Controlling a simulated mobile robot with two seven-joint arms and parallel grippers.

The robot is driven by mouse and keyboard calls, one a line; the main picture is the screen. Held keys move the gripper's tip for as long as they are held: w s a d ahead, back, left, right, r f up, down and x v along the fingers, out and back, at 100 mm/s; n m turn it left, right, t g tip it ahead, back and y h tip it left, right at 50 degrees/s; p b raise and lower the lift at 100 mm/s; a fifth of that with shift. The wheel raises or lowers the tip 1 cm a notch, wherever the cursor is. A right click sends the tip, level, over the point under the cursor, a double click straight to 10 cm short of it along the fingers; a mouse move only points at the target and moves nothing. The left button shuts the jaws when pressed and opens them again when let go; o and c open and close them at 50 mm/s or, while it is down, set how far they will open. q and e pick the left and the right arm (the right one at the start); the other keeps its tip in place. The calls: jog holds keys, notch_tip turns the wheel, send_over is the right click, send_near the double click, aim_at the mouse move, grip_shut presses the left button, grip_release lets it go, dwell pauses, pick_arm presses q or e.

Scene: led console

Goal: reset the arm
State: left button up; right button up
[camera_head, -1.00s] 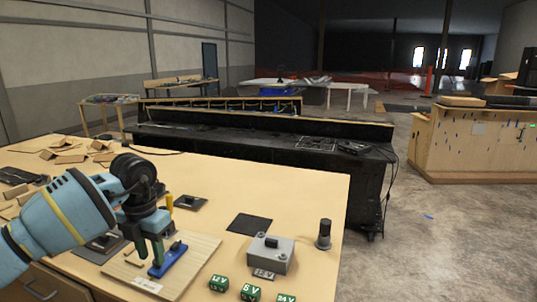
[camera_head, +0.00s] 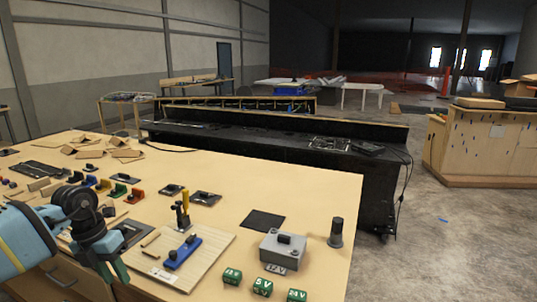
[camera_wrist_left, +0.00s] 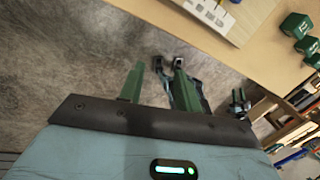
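My left arm comes in from the left in the head view. Its left gripper (camera_head: 115,272) hangs at the table's front edge, left of the wooden board (camera_head: 210,250). In the left wrist view the two green fingers (camera_wrist_left: 156,82) stand apart with nothing between them, over the floor. A blue block-like part (camera_head: 183,252) lies on the board, apart from the gripper. My right gripper cannot be made out in these views.
The table (camera_head: 310,190) holds a grey box with a dark switch (camera_head: 282,247), a dark cylindrical knob (camera_head: 336,233), a black pad (camera_head: 262,220) and green voltage-marked cubes (camera_head: 263,287). Several coloured parts (camera_head: 118,190) lie at the left. Bare tabletop lies behind the pad.

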pick_arm(q)
jog(key=s+d+f+n+t+h, duration=0.3)
jog(key=s+d+f+n+h, duration=0.15)
jog(key=d, duration=0.25)
jog(key=s+d+f+n+t+h, duration=0.3)
jog(key=d+f+h, duration=0.3)
jog(key=d, duration=0.1)
jog(key=s+a+f+n+t+y, duration=0.2)
jog(key=s+a+f+n+y, duration=1)
jog(key=s+a+f+n, duration=0.55)
jog(key=s+d+f+n, duration=0.1)
jog(key=d+n, duration=0.4)
jog(key=d, duration=0.5)
jog(key=s+d+f+n+t+h, duration=0.1)
jog(key=s+d+n, duration=0.2)
jog(key=d, duration=0.8)
jog(key=shift+s+f+n, duration=0.2)
jog(key=shift+s+n, duration=0.15)
jog(key=shift+n, duration=0.65)
